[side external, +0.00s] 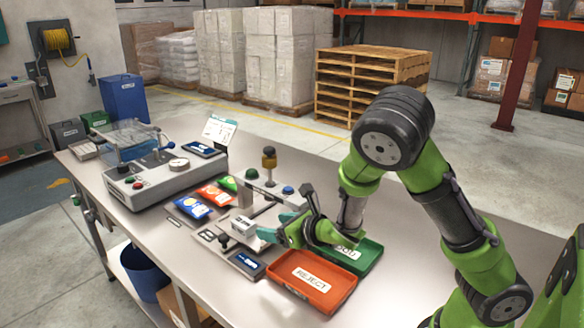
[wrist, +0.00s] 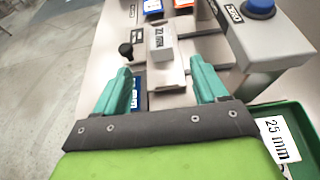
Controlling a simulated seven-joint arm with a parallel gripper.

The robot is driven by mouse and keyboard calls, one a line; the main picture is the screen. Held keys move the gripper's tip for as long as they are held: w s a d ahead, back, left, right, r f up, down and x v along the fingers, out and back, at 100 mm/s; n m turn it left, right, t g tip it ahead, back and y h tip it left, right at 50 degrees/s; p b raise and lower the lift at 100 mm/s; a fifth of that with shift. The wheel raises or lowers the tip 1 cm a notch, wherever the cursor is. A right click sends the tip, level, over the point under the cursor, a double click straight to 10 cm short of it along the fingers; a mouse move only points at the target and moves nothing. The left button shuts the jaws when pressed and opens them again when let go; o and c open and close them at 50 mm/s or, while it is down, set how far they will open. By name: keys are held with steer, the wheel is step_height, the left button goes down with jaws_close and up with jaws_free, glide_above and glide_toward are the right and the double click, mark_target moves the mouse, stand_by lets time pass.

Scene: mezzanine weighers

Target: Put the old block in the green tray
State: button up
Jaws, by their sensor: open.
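A small pale block (wrist: 161,42) with a printed label, apparently "22 mm", sits on the grey gauge fixture in the wrist view. It also shows in the side view (side external: 243,228). My gripper (wrist: 160,66) is open and empty, with its teal fingers apart. The block lies just beyond the fingertips, roughly centred between them. In the side view my gripper (side external: 272,227) is low over the fixture, close to the block. The green tray (side external: 368,257) is to the right, partly hidden by my gripper. A white label reading like "25 mm" (wrist: 279,139) shows in it in the wrist view.
An orange tray (side external: 326,298) marked REJECT lies in front of the green tray. Coloured packets (side external: 192,207) and a grey weigher (side external: 150,182) are to the left.

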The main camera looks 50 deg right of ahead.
steer(key=s+a+r+n+g, duration=0.1)
steer(key=s+r+n, duration=0.4)
steer(key=n, duration=0.5)
steer(key=s+a+r+n+g+y, duration=0.1)
steer(key=s+r+n+g, duration=0.2)
steer(key=s+n, duration=0.6)
steer(key=s+a+r+n+g+y, duration=0.1)
steer(key=s+r+n+g, duration=0.1)
steer(key=s+r+n, duration=0.5)
steer(key=r+n, duration=0.1)
steer(key=n, duration=0.4)
steer(key=shift+a+n, duration=0.4)
